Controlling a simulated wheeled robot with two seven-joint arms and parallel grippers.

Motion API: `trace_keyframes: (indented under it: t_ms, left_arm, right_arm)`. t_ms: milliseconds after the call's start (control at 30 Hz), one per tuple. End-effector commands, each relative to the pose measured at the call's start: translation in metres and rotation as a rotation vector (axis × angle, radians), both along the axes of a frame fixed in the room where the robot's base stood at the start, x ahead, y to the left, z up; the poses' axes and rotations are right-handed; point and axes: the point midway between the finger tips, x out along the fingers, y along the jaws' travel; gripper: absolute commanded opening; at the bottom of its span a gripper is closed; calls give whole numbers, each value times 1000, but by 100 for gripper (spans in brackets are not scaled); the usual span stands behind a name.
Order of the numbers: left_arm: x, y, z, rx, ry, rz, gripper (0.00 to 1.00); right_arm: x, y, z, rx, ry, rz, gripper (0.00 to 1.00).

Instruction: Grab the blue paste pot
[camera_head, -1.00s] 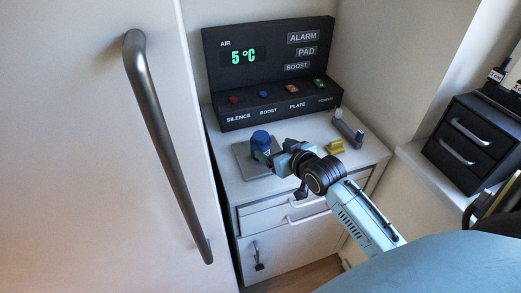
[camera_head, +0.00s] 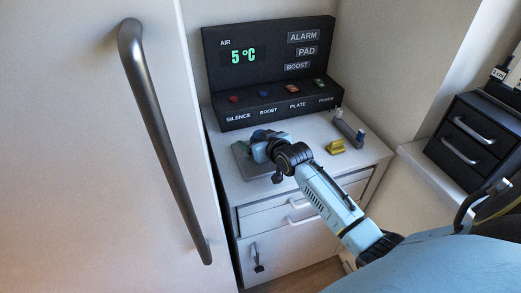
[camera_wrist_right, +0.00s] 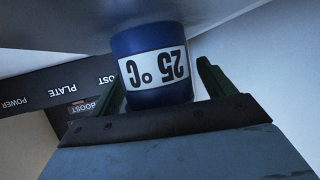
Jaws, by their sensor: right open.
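The blue paste pot (camera_head: 260,135) stands on a grey plate (camera_head: 244,163) on the white cabinet top, mostly hidden behind my right gripper in the head view. In the right wrist view the blue pot (camera_wrist_right: 155,68) shows a white label reading "25 °C", upside down in the picture. My right gripper (camera_head: 262,150) is at the pot. In the wrist view its two dark green fingers (camera_wrist_right: 160,92) are open, one on each side of the pot, with no clear grip on it. My left gripper is not in view.
A black control panel (camera_head: 270,70) reading "5 °C" stands behind the pot. A yellow block (camera_head: 335,147) and a grey holder with a blue-topped item (camera_head: 349,130) lie to the right. A large door handle (camera_head: 165,140) is at left, black drawers (camera_head: 466,140) at far right.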

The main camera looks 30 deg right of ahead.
Motion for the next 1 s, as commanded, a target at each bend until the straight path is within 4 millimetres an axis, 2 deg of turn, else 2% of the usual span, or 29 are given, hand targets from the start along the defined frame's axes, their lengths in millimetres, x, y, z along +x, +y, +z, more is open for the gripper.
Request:
trace_keyframes:
  t_ms: [133,733,1000]
  left_arm:
    - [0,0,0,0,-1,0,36]
    - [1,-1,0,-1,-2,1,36]
    - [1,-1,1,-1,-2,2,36]
  right_arm:
    - [0,0,0,0,0,0,82]
    - [0,0,0,0,0,0,3]
    - [0,0,5,0,-5,0,2]
